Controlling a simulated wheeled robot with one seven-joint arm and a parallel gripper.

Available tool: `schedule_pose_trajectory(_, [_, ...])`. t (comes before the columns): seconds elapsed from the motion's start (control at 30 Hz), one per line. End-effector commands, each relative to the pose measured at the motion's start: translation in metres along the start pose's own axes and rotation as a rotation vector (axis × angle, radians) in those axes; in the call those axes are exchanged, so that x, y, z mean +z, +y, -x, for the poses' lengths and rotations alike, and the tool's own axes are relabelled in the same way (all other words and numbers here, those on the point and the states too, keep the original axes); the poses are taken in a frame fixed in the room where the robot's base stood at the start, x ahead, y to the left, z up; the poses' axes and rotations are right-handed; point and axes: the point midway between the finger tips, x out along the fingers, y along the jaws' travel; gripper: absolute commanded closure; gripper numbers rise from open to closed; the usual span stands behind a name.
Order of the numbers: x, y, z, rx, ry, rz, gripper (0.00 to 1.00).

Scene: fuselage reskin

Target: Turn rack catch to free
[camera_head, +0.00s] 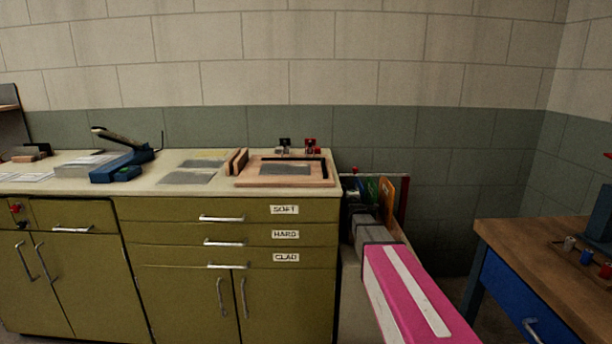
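A narrow rack with a dark red upright (404,200) stands in the gap to the right of the green cabinet. Thin panels stand in it, one orange (386,192) and others green and blue. A small red knob-like part (355,170) shows at the rack's top left; I cannot tell whether it is the catch or how it is turned. My arm reaches from the lower right into this gap. My gripper (354,192) is at its far end, close in front of the rack, small and dark. Its fingers are not clear, and I cannot tell whether it touches anything. My arm hides the lower rack.
The green cabinet's worktop (150,184) holds a blue lever tool (122,166), grey sheets and a wooden frame (285,171). A wooden bench (545,255) with a blue drawer stands at right. Some floor room lies between the rack and the bench.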

Motion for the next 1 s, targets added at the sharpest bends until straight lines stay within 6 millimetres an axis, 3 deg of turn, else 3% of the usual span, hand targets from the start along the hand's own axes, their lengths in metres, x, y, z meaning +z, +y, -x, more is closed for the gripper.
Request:
schedule_pose_trajectory(0.03, [0.000,0.001,-0.015,0.009,0.000,-0.003,1.00])
schedule_pose_trajectory(0.1, [0.000,0.002,-0.017,0.010,0.000,-0.003,1.00])
schedule_pose_trajectory(1.0, [0.004,0.019,-0.019,0.016,-0.002,-0.013,1.00])
